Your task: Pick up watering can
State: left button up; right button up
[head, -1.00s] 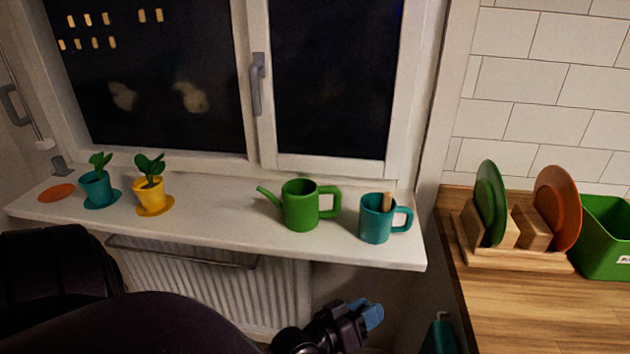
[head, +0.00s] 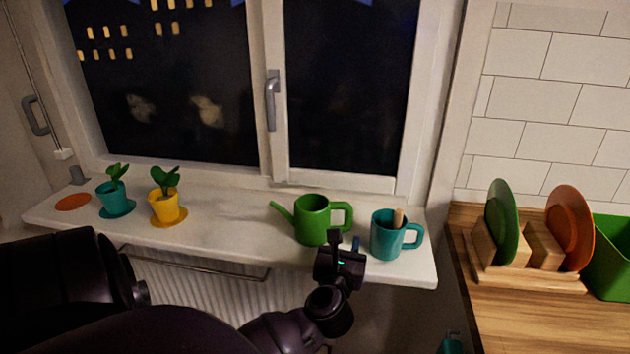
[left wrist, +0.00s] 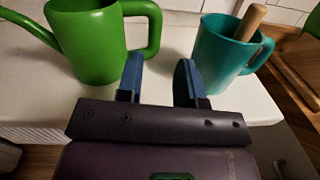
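The green watering can (head: 312,222) stands upright on the white windowsill, its spout to the left and its handle to the right. In the left wrist view the watering can (left wrist: 92,42) is at the upper left, with its handle just beyond the fingers. My left gripper (head: 345,243) is at the sill's front edge, in front of the gap between the watering can and the teal mug. In the left wrist view its two blue fingers (left wrist: 160,82) are apart with nothing between them. My right gripper is not in view.
A teal mug (head: 384,236) with a wooden-handled item in it stands close to the right of the can. A yellow pot (head: 166,207) and a teal pot (head: 113,199) with plants stand on the windowsill (head: 236,236) at left. A dish rack (head: 530,275) stands on the counter.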

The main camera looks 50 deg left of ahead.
aim_at(348, 219)
pick_arm(q)
jog(key=shift+s+a+f+n+g, duration=0.1)
jog(key=shift+a+f+n+g, duration=0.15)
jog(key=shift+n, duration=0.25)
jog(key=shift+w+a+f, duration=0.1)
jog(key=shift+w, duration=0.1)
jog(key=shift+x, duration=5.1)
jog(key=shift+f, duration=0.1)
jog(key=shift+c, duration=0.5)
grip_shut()
